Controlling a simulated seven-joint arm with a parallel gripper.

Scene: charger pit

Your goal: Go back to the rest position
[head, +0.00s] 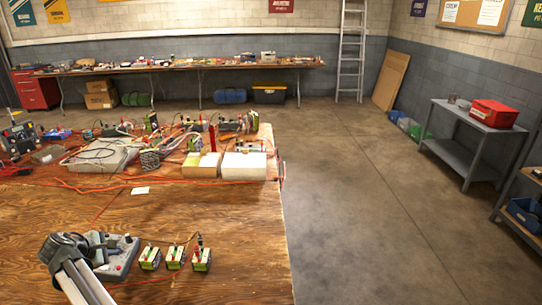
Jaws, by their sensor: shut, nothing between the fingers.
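My gripper (60,246) is at the lower left of the head view, at the end of my silver and dark arm. It is shut with nothing held. It is over or beside the left part of a grey charger block (120,262), and the arm hides some of that block. I cannot tell how high it is above the table, and its fingertips are hard to make out.
Three green battery packs (175,258) stand right of the charger on the wooden table (225,225).

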